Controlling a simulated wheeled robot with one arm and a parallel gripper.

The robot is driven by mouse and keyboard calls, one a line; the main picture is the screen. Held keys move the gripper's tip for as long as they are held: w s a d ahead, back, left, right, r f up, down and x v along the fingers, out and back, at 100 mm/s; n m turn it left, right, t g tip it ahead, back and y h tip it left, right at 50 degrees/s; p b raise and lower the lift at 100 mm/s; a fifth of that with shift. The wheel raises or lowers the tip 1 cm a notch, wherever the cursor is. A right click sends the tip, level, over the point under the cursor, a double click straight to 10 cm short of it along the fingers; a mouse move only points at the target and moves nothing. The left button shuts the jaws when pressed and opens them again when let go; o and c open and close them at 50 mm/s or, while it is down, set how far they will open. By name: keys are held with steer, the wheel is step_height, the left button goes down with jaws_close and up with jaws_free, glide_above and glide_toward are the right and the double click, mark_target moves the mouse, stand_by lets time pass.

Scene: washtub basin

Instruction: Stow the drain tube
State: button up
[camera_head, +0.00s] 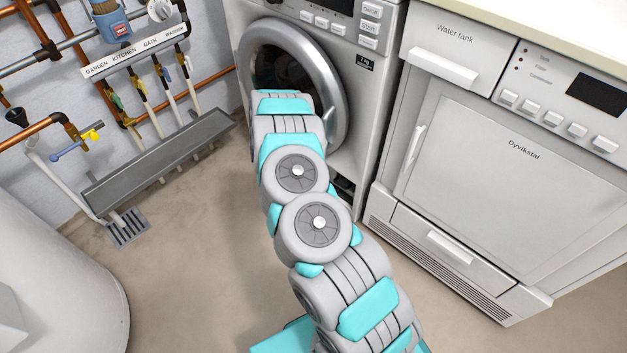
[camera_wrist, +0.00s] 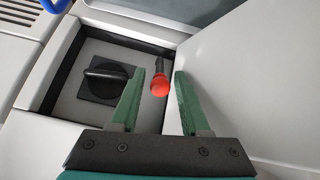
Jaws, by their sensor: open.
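The drain tube is a short dark tube (camera_wrist: 160,66) with a red cap (camera_wrist: 160,87), in an open recess (camera_wrist: 68,128) in the wrist view. A black filter knob (camera_wrist: 108,78) sits to its left in the recess. My gripper (camera_wrist: 160,75) is open, with one green finger on each side of the tube's red end. I see a gap on both sides; whether the tube is at the fingers' depth I cannot tell. In the head view my arm hides the gripper and tube; only part of a dark opening (camera_head: 343,186) shows low on the washing machine (camera_head: 362,120).
A pale panel (camera_wrist: 250,80) stands close to the right finger in the wrist view. A blue thing (camera_wrist: 55,5) shows at the top left. In the head view, a dryer (camera_head: 490,170) stands at right, pipes and a trough (camera_head: 160,160) at left. The floor (camera_head: 190,250) between is clear.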

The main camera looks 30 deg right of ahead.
steer(key=v, duration=0.7)
steer(key=shift+a+r, duration=0.2)
steer(key=shift+r, duration=0.05)
stand_by(0.3)
